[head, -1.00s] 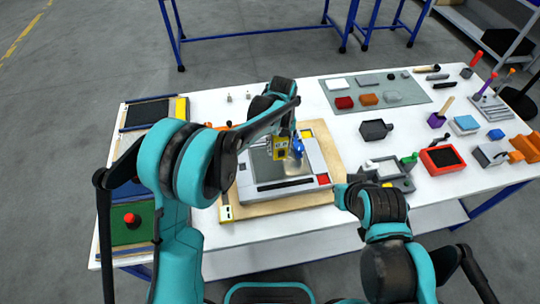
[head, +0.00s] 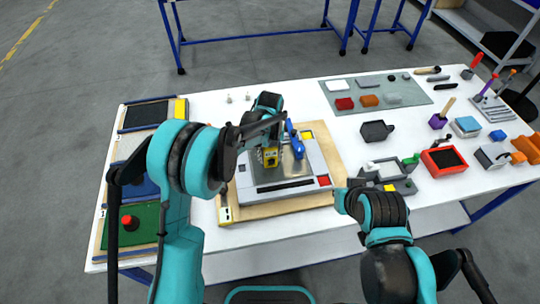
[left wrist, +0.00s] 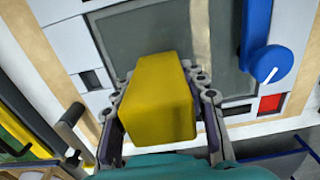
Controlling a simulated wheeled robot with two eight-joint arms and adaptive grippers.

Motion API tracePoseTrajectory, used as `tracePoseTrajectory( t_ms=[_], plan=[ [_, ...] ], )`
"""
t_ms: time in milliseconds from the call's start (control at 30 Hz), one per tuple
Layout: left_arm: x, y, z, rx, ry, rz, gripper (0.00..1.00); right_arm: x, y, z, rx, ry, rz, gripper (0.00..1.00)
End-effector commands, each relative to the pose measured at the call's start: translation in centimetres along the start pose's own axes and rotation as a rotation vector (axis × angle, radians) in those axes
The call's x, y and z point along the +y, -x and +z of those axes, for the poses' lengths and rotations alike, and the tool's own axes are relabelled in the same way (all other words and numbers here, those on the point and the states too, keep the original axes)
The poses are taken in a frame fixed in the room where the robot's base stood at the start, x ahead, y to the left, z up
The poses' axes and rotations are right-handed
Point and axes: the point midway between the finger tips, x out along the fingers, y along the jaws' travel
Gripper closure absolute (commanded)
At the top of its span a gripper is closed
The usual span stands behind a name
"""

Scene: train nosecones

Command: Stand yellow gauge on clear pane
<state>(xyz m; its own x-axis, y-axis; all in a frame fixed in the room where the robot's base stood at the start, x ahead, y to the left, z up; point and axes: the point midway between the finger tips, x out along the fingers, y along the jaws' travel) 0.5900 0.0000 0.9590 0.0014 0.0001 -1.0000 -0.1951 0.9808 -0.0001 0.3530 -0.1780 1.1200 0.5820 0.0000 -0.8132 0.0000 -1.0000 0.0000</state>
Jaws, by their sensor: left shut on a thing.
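The yellow gauge (head: 270,157) is a yellow block with dark markings on the side facing the head camera. My left gripper (head: 267,146) is shut on it, and the left wrist view shows the block (left wrist: 160,97) between the two fingers. The clear pane (head: 291,166) is the glassy panel inside the grey frame (head: 314,155). The gauge is over the left part of the pane; whether it touches the pane cannot be told. The pane also shows in the left wrist view (left wrist: 150,30). My right gripper (head: 345,197) is near the table's front, its fingers mostly hidden.
The frame rests on a wooden board (head: 330,140). A green panel with a red knob (head: 131,221) is at left. A red-framed box (head: 443,158) and several tools fill the right side.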

Motion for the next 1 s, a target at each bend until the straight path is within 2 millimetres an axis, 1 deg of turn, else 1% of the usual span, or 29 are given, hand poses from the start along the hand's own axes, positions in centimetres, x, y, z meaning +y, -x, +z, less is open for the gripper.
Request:
tracePoseTrajectory(
  t_ms=[33, 67, 100, 367, 467, 567, 667, 800, 900, 1000],
  plan=[
    [0.0, -0.1, 0.0, 0.000, 0.000, 0.000, 0.50, 0.0, -0.1, 0.1, 0.000, 0.000, 0.000, 1.00],
    [0.0, -0.1, 0.0, 0.000, 0.000, 0.000, 0.42, 0.0, -0.1, 0.1, 0.000, 0.000, 0.000, 1.00],
    [0.0, -0.1, 0.0, 0.000, 0.000, 0.000, 0.37, 0.0, -0.1, 0.0, 0.000, 0.000, 0.000, 1.00],
    [0.0, 0.0, 0.0, 0.000, 0.000, 0.000, 0.37, 0.0, 0.0, 0.0, 0.000, 0.000, 0.000, 1.00],
    [0.0, 0.4, 0.0, 0.000, 0.000, 0.000, 0.37, 0.0, 0.3, -0.2, 0.000, 0.000, 0.000, 1.00],
    [0.0, 1.7, 0.0, 0.000, 0.000, 0.000, 0.37, 0.0, 0.5, -0.3, 0.000, 0.000, 0.000, 1.00],
    [0.0, 3.8, 0.0, 0.000, 0.000, 0.000, 0.37, 0.0, 0.8, -0.6, 0.000, 0.000, 0.000, 1.00],
    [0.0, 7.0, 0.0, 0.000, 0.000, 0.000, 0.37, 0.0, 1.3, -0.9, 0.000, 0.000, 0.000, 1.00],
    [0.0, 9.1, 0.0, 0.000, 0.000, 0.000, 0.37, 0.0, 1.6, -1.1, 0.000, 0.000, 0.000, 1.00],
    [0.0, 10.7, 0.0, 0.000, 0.000, 0.000, 0.37, 0.0, 1.8, -1.3, 0.000, 0.000, 0.000, 1.00]
  ],
)
